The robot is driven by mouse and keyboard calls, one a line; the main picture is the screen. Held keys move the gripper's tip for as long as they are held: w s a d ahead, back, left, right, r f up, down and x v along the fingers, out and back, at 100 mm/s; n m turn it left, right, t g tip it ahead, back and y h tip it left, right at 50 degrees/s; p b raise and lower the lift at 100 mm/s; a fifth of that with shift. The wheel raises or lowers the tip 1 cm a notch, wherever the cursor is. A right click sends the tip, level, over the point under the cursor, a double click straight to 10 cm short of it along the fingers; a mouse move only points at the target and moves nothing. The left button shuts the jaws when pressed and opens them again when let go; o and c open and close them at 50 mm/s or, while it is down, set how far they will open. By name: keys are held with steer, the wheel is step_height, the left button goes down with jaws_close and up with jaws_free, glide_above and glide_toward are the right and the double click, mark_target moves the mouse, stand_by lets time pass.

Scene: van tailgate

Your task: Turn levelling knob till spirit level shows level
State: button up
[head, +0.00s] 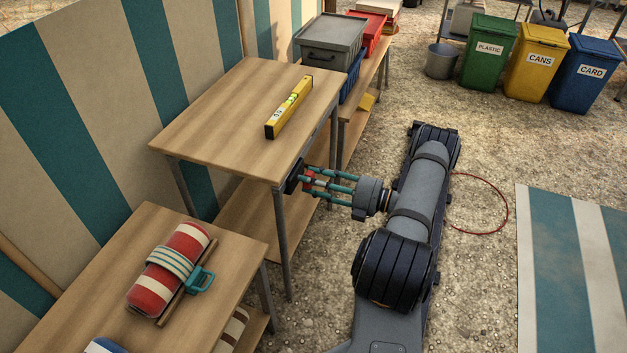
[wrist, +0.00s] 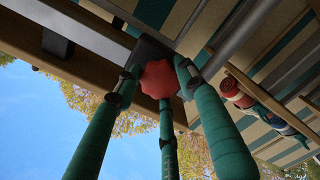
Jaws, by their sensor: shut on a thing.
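The yellow spirit level (head: 289,107) lies on top of the wooden table (head: 215,110) in the head view. Its bubble is too small to read. The red levelling knob (head: 309,183) is at the table's near right corner, below the top, beside a dark bracket. In the wrist view the red knob (wrist: 161,79) sits between my green fingers, against a dark block (wrist: 150,50). My gripper (head: 315,180) reaches in from the right, with its fingers closed around the knob. The fingers also show in the wrist view (wrist: 158,90).
A second table (head: 120,260) at front left carries a red-and-white roll (head: 174,262) with a teal handle. Behind, a grey crate (head: 331,42) and a red crate (head: 370,30) stand on a bench. Gravel ground right of my arm holds a thin red hoop (head: 508,212).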

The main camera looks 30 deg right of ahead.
steer(key=shift+w+d+r+m, duration=0.1)
steer(key=shift+d+m, duration=0.05)
steer(key=shift+m, duration=0.75)
steer(key=o, duration=1.1)
steer(key=shift+c, duration=0.2)
steer(key=shift+o, duration=0.6)
steer(key=v, duration=1.2)
